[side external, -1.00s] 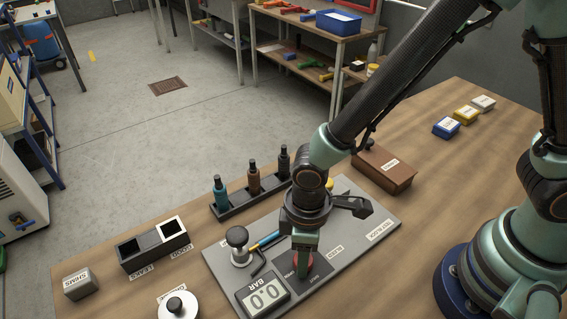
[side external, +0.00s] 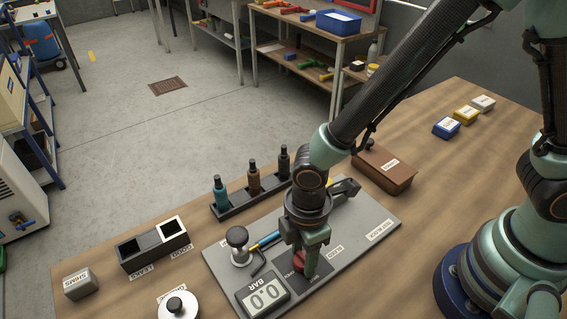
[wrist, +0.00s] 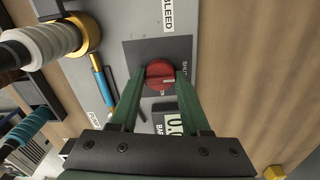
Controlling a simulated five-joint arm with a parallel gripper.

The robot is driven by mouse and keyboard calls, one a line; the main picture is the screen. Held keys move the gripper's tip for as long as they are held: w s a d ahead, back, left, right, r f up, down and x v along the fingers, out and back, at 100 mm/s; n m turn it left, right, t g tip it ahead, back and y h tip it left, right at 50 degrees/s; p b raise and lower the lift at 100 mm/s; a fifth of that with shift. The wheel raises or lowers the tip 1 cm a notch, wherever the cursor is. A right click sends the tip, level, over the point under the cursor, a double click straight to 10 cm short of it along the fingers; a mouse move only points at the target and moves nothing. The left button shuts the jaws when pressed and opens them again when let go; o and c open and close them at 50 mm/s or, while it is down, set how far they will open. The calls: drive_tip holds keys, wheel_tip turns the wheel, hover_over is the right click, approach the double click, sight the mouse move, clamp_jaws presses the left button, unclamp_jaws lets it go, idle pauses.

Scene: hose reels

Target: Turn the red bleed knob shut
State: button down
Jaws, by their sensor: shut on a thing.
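The red bleed knob (wrist: 157,69) stands on a dark square plate (wrist: 135,50) in the wrist view. Its white mark points to the right in that view, and partly covered lettering sits beside it and below it. My gripper (wrist: 160,75) has one finger on each side of the knob and is shut on it. In the side view my gripper (side external: 304,258) comes down from above, and only part of the red knob (side external: 298,262) shows past the fingers. The gauge (side external: 264,296) marked BAR reads 0.0.
The grey test block (side external: 370,222) carries a silver-topped fitting (side external: 238,240) and a blue hose piece (side external: 266,241) close to the gripper. A rack with several bottles (side external: 254,178) stands behind. A brown box (side external: 384,170) is at the right.

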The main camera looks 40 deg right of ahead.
sight(303, 257)
idle(0.3)
drive_tip(key=shift+c, duration=1.9)
unclamp_jaws()
wheel_tip(303, 257, up, 12)
drive_tip(key=w+d+r+m+t, duration=0.2)
drive_tip(key=d+r+m, duration=0.3)
drive_tip(key=d+m, duration=0.3)
drive_tip(key=w+d+r+m+t, duration=0.2)
drive_tip(key=d+r+m, duration=0.4)
drive_tip(key=d, duration=0.8)
drive_tip(key=shift+d+m+t, duration=0.35)
drive_tip(key=shift+m+t, duration=0.45)
drive_tip(key=shift+m, duration=0.1)
